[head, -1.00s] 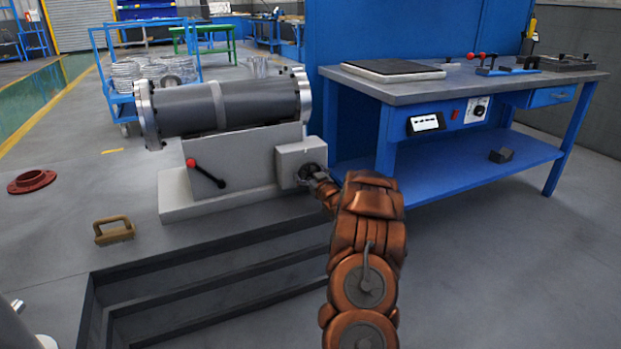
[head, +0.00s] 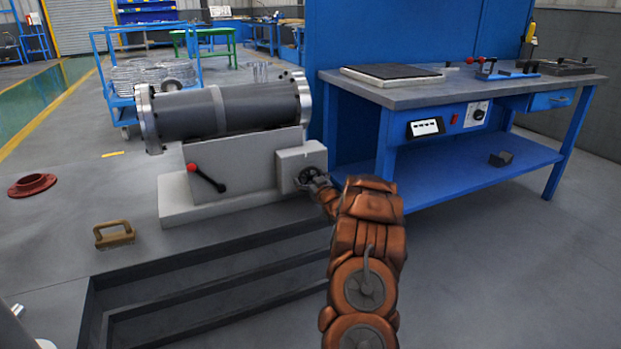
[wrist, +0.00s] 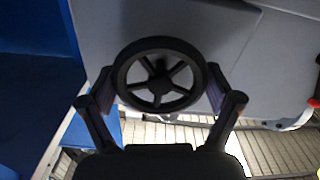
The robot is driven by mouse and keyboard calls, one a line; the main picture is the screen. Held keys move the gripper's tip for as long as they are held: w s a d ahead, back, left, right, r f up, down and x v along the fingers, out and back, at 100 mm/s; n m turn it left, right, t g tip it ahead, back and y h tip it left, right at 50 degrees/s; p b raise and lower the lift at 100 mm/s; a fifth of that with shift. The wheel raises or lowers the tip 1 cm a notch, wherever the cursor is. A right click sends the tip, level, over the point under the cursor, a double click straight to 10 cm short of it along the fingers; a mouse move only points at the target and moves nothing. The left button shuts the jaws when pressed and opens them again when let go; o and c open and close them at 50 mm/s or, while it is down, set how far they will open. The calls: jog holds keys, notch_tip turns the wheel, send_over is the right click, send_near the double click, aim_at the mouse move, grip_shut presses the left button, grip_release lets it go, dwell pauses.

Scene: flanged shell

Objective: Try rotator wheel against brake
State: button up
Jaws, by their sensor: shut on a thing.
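The rotator wheel, a black spoked handwheel (wrist: 160,75), sits on the face of a grey box (head: 291,160) at the right end of the rotator stand. The wheel also shows in the head view (head: 306,174), partly hidden by my gripper (head: 313,181). In the wrist view my gripper (wrist: 160,88) has its fingers on both sides of the rim, shut on the wheel. A brake lever (head: 207,177) with a red knob is on the stand's front, its knob up and to the left. A dark flanged shell (head: 250,106) lies level on top of the stand.
A blue workbench (head: 455,92) stands close on the right of the stand. A stepped pit (head: 215,281) opens in the floor in front.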

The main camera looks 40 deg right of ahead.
jog(key=shift+m+p, duration=0.9)
jog(key=shift+p, duration=0.95)
jog(key=o, duration=1.5)
jog(key=shift+o, duration=0.2)
jog(key=v, duration=0.7)
jog(key=shift+p, duration=0.35)
